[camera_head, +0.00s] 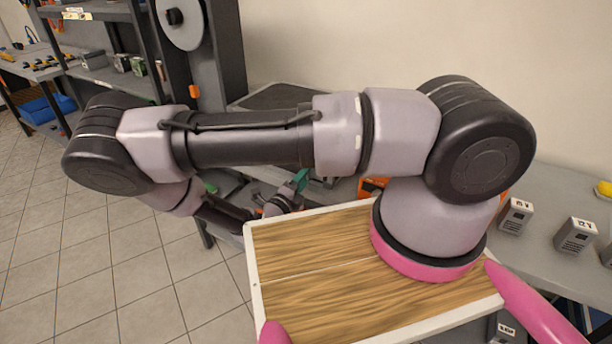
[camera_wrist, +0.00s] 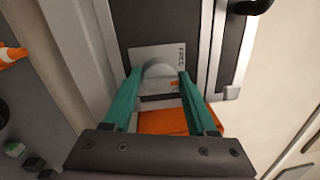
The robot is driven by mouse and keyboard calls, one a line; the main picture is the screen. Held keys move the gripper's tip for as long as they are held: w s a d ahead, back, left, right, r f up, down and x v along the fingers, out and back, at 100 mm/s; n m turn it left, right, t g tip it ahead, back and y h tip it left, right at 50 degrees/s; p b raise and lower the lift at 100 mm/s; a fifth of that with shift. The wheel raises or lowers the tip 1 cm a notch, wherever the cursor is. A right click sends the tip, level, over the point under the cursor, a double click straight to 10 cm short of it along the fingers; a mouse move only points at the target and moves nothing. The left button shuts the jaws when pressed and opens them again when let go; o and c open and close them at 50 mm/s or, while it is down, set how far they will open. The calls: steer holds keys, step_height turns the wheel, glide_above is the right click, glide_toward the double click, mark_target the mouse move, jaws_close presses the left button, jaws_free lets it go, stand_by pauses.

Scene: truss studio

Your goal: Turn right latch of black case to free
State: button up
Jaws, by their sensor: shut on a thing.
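In the wrist view, the black case (camera_wrist: 150,22) shows as a dark panel with pale grey edging. The latch is a rounded grey knob (camera_wrist: 158,70) on a white plate (camera_wrist: 143,53) with small print that I cannot fully read. My gripper (camera_wrist: 159,76) has teal fingers, one on each side of the knob, and is shut on it. The latch's exact turn angle is unclear. In the head view, my gripper (camera_head: 298,183) shows small below my arm, which hides the latch and most of the case.
An orange surface (camera_wrist: 165,121) lies behind my fingers. A black handle (camera_wrist: 248,6) is at the upper right of the wrist view. In the head view, grey boxes (camera_head: 576,235) stand on a grey bench at right, and a dark shelf unit (camera_head: 115,80) stands at left. Tiled floor (camera_head: 70,260) is clear.

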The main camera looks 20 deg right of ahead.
steer(key=shift+a+f, duration=0.1)
steer(key=shift+f, duration=0.05)
steer(key=o, duration=1.3)
steer(key=v, duration=1)
steer(key=shift+s+a, duration=0.3)
steer(key=shift+r, duration=0.2)
